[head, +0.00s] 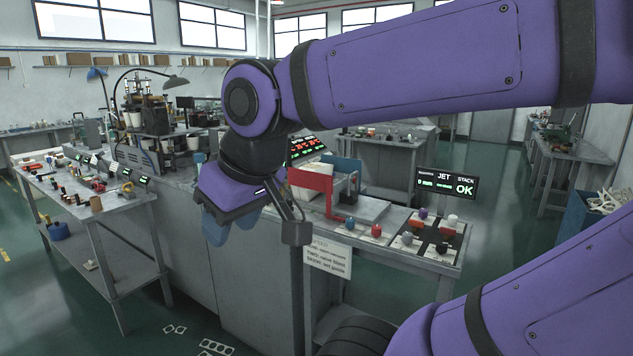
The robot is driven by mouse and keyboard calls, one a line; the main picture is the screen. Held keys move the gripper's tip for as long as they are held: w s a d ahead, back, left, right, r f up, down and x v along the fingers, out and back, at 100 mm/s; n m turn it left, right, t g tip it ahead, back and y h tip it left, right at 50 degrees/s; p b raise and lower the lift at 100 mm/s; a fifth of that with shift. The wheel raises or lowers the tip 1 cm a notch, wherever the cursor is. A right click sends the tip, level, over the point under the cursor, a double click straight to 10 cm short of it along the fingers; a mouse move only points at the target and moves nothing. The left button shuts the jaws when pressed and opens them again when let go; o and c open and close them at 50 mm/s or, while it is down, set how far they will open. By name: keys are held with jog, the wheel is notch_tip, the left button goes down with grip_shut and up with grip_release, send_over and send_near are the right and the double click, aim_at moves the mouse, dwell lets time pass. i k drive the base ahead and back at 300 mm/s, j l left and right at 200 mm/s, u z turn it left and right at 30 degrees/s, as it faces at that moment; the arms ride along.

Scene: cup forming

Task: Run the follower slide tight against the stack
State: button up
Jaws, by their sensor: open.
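My gripper (232,226) hangs from the purple arm at the front edge of the middle bench, its blue fingers apart and pointing down. Nothing shows between them. To its right stands a red upright plate (310,180) with a thin red leg, which looks like the follower slide. The gripper is apart from it in the picture. A blue plate (345,166) stands behind.
A display (447,184) reads JET, STACK and OK. A panel with coloured knobs (425,236) lies at the bench's right end. A side table (100,205) with small parts is at left.

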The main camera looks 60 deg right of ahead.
aim_at(342, 193)
jog(key=z, duration=0.55)
jog(key=i+z, duration=0.2)
jog(key=z, duration=0.2)
jog(key=i+j+z, duration=0.15)
jog(key=z, duration=0.3)
jog(key=i+j+z, duration=0.2)
jog(key=z, duration=0.2)
jog(key=i+j+z, duration=0.2)
jog(key=z, duration=0.25)
jog(key=i+j, duration=0.15)
jog(key=j, duration=0.2)
jog(key=i+j+z, duration=0.1)
jog(key=j, duration=0.2)
jog(key=i+j, duration=0.15)
jog(key=j, duration=0.2)
jog(key=i+j+z, duration=0.1)
jog(key=j, duration=0.25)
jog(key=i+j, duration=0.15)
jog(key=j, duration=0.2)
jog(key=z, duration=0.05)
